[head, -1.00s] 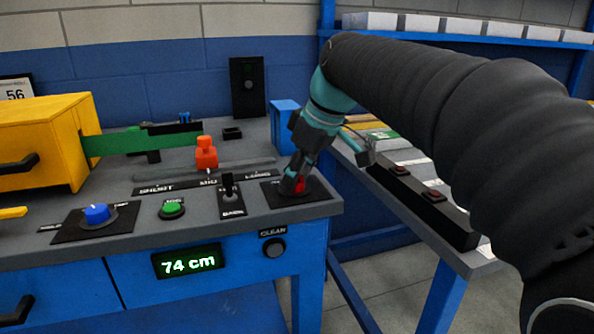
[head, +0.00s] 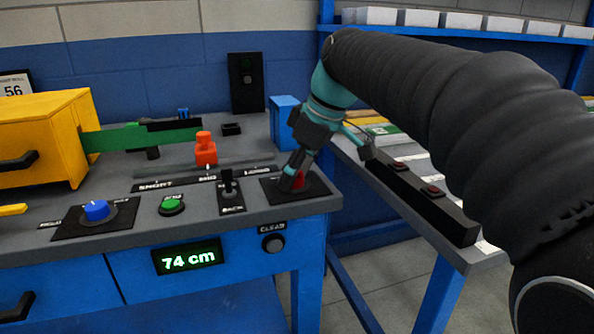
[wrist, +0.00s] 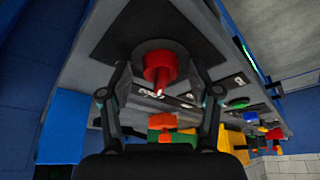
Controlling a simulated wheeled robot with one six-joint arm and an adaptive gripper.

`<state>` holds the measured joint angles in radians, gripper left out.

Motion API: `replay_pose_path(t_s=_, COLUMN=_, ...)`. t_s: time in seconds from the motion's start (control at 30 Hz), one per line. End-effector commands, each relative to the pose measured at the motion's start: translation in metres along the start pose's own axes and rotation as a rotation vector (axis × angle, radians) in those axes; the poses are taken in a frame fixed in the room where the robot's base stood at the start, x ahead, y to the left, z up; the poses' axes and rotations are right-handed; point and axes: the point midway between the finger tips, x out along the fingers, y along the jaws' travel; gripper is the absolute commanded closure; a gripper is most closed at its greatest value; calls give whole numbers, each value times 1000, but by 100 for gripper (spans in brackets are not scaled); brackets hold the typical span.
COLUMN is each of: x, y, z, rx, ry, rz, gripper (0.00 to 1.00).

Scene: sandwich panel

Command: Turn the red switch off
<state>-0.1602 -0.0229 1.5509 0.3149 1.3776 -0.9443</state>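The red switch (head: 299,181) is a round knob on a black plate at the right front corner of the grey bench top. In the head view my gripper (head: 290,182) comes down onto it and hides part of it. In the wrist view the red knob (wrist: 157,62) shows a raised ridge and sits between my two spread fingers (wrist: 160,80). Gaps show on both sides of the knob, so the fingers are open and not closed on it. I cannot tell how deep the fingertips reach along the knob.
A black lever (head: 228,185), a green button (head: 171,205) and a blue knob (head: 97,210) lie left of the switch. A blue bin (head: 284,122) stands behind it. A black bar with red buttons (head: 422,200) is on the right-hand table. The display (head: 188,258) reads 74 cm.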

Motion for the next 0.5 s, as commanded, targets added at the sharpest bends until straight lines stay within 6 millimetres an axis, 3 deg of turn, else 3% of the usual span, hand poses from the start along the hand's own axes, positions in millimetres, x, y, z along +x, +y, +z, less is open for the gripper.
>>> replay_pose_path(t_s=0.27, x=-6, y=0, z=0, rx=0, ry=1, rz=1, gripper=38)
replay_pose_path(t_s=0.5, x=-44, y=1, z=-1, rx=1, ry=3, rz=3, gripper=38)
